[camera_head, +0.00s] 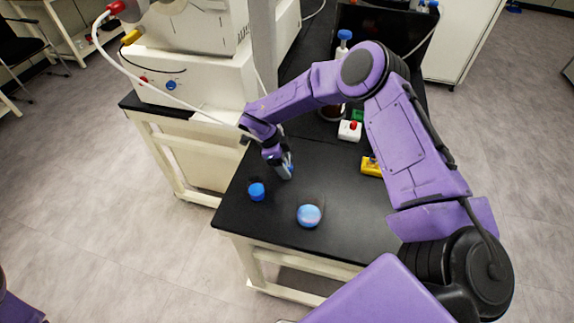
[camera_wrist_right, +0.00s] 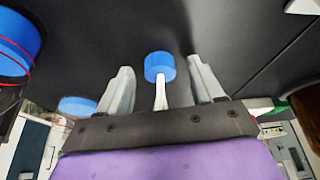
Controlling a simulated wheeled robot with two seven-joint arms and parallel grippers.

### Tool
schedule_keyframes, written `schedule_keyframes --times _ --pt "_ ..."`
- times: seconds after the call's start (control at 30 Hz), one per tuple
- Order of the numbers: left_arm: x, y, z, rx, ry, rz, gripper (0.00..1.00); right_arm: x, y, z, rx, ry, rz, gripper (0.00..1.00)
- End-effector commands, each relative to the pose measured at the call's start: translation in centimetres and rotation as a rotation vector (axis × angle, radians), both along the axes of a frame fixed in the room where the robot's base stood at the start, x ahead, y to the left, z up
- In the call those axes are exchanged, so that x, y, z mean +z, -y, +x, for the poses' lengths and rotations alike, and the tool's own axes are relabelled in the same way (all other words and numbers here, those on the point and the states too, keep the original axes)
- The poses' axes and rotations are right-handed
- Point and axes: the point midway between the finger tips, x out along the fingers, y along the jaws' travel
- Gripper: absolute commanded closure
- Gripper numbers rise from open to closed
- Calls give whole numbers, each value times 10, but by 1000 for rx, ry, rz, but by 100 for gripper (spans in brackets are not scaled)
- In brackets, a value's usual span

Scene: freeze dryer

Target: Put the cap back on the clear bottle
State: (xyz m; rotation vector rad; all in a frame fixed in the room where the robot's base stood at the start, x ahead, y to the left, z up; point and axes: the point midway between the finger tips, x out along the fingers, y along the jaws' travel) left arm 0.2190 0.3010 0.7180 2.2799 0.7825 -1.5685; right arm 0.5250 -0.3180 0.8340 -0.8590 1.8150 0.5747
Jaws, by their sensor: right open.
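My right gripper (camera_head: 284,172) is low over the left part of the black table, with its fingers pointing down. In the right wrist view the gripper (camera_wrist_right: 162,85) is open, its two grey fingers apart. A blue cap-like piece (camera_wrist_right: 160,67) with a white stem shows between the fingers; I cannot tell whether they touch it. A small blue capped item (camera_head: 257,191) stands left of the gripper. A round, shiny blue-and-pinkish item (camera_head: 309,215) stands nearer the front edge. I cannot tell which of these is the clear bottle. My left gripper is out of view.
A yellow item (camera_head: 372,167) and a white box with a red knob (camera_head: 350,130) lie further right. A blue-topped bottle (camera_head: 344,38) stands at the back. White equipment (camera_head: 195,80) stands on the left bench. The table's front right is clear.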

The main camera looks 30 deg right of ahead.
Motion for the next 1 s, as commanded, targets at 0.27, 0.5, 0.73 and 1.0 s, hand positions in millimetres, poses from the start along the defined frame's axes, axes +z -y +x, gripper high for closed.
schedule_keyframes --times 0.27,0.5,0.73,1.0 --pt "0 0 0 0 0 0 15 0 0 0 0 0 0 69" --pt "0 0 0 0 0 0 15 0 0 0 0 -1 -1 92" --pt "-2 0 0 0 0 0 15 1 0 0 0 0 0 92" --pt "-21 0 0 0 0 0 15 36 -5 -2 1 4 2 92"
